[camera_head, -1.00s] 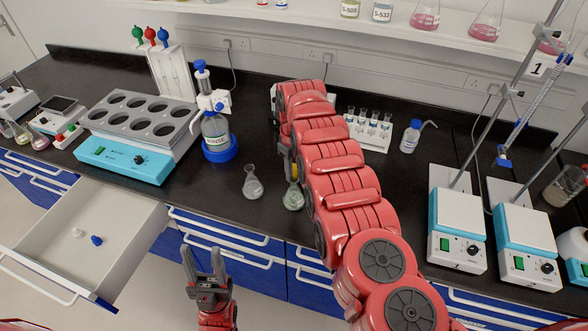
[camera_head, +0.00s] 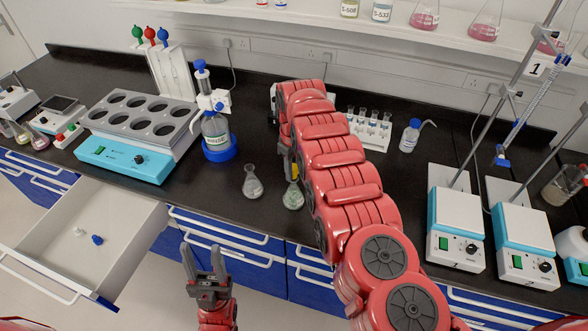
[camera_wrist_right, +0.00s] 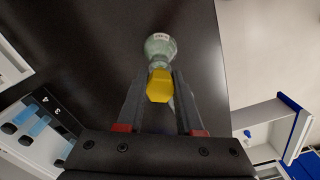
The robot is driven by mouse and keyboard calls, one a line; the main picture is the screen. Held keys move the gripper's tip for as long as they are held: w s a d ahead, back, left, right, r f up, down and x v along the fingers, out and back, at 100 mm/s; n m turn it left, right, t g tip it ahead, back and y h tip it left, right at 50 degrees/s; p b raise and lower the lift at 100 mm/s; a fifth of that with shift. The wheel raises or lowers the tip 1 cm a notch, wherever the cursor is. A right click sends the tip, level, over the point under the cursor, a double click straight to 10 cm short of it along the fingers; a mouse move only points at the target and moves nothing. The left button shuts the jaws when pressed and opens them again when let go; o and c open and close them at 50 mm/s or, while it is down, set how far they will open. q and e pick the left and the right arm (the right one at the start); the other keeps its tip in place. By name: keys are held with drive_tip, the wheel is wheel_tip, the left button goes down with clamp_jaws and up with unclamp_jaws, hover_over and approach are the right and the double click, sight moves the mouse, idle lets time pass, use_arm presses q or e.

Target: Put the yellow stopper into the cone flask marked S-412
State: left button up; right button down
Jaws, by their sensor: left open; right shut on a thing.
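The yellow stopper (camera_wrist_right: 159,86) is between the fingers of my right gripper (camera_wrist_right: 158,96), which is shut on it. In the head view the yellow stopper (camera_head: 295,172) shows at the top of a cone flask (camera_head: 293,198) with grey-green contents. The same flask shows beyond the stopper in the right wrist view (camera_wrist_right: 160,46), with a white label too small to read. I cannot tell whether the stopper is inside the neck or just above it. My right arm partly hides the gripper in the head view. My left gripper (camera_head: 204,260) is open and empty in front of the bench.
A second cone flask (camera_head: 252,184) stands just left. An open drawer (camera_head: 125,232) holds a white and a blue stopper. Hotplates (camera_head: 458,215) stand at right; a tube rack (camera_head: 374,130) is behind.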

drive_tip(key=shift+f+b, duration=0.3)
drive_tip(key=shift+f, duration=0.25)
drive_tip(key=shift+c, duration=2.4)
unclamp_jaws()
drive_tip(key=shift+r, duration=0.15)
wheel_tip(320, 180, up, 8)
drive_tip(key=b, duration=0.3)
drive_tip(key=shift+w+r, duration=0.1)
wheel_tip(320, 180, up, 3)
drive_tip(key=shift+r, duration=0.1)
wheel_tip(320, 180, up, 6)
drive_tip(key=p, duration=0.6)
